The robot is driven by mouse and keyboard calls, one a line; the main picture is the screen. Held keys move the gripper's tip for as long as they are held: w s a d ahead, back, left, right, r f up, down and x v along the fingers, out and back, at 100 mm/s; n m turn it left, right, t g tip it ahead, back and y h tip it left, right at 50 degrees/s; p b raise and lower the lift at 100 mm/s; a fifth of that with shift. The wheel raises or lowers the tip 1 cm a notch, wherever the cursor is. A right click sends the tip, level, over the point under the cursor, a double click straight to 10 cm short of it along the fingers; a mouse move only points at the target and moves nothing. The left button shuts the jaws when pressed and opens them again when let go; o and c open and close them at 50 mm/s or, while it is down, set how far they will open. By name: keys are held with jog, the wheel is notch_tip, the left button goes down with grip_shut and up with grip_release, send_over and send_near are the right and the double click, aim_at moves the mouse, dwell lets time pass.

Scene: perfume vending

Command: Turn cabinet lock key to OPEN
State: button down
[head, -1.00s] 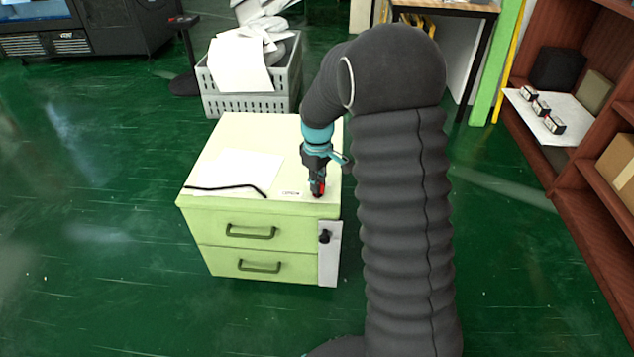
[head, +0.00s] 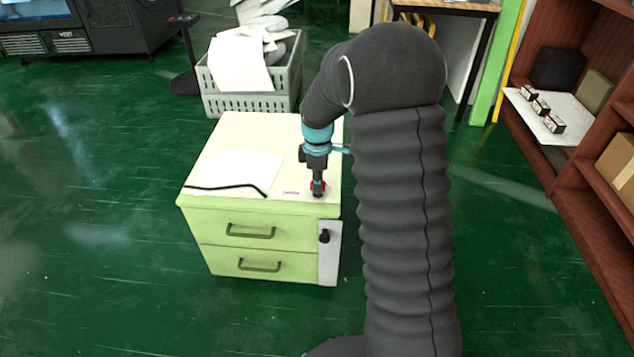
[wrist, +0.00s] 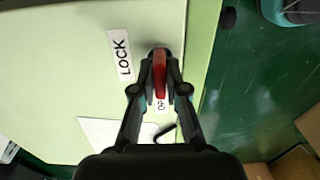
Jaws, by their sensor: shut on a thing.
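The pale green cabinet (head: 262,220) stands on the floor, with the lock key on its top near the front right corner. The key's red handle (wrist: 160,72) sits between the fingertips of my gripper (wrist: 160,88). My gripper (head: 318,187) points straight down and is shut on the key. In the wrist view the handle runs up and down the picture. A LOCK label (wrist: 121,54) is to its left. A second label reading "OP" (wrist: 163,104) lies below the handle between my fingers, partly hidden. The lock body is mostly hidden by the fingers.
A white sheet (head: 242,168) and a thin black bent rod (head: 225,187) lie on the cabinet top. A grey crate (head: 250,105) of papers stands behind. A brown shelf (head: 568,190) is at right. Green floor is clear at left.

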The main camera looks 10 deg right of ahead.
dwell(0.3)
jog(key=c, duration=1.2)
grip_release()
jog(key=shift+r, duration=0.1)
notch_tip(320, 180, up, 12)
